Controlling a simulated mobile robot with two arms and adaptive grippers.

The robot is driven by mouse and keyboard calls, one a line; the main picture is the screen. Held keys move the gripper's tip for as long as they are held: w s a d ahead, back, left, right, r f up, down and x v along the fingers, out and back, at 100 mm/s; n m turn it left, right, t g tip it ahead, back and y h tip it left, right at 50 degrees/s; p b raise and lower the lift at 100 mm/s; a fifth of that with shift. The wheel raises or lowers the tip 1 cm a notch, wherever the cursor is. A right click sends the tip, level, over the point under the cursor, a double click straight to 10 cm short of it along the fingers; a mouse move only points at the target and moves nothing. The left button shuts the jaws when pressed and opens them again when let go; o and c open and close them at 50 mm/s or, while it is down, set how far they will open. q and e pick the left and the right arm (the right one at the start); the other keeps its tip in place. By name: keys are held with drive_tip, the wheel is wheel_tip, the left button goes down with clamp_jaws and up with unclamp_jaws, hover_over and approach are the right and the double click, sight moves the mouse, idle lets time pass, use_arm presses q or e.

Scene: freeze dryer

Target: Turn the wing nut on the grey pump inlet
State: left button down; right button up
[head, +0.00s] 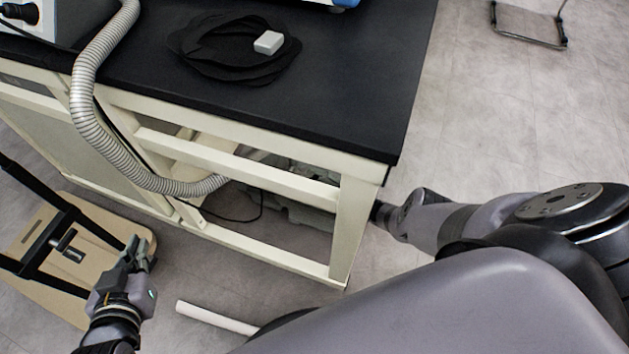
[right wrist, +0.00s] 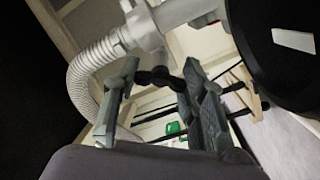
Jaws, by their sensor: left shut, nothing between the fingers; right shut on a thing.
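The dark wing nut (right wrist: 160,79) shows in the right wrist view, just below the pale grey pump inlet (right wrist: 150,32). My right gripper (right wrist: 161,70) has a finger on each side of the wing nut and is shut on it. In the head view my right arm reaches in behind the bench's right leg, and that gripper is hidden. My left gripper (head: 138,254) is shut and empty, low at the left of the head view, apart from the bench. The ribbed hose (head: 90,115) runs down from the bench top to the space beneath and joins the inlet.
Cream frame bars and a leg (head: 354,230) border the space below. A wooden board (head: 40,235) with a black frame lies left. A white rod (head: 215,318) lies in front.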

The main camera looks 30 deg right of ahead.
drive_tip(key=shift+s+a, duration=0.1)
idle(0.7)
drive_tip(key=o, duration=1.2)
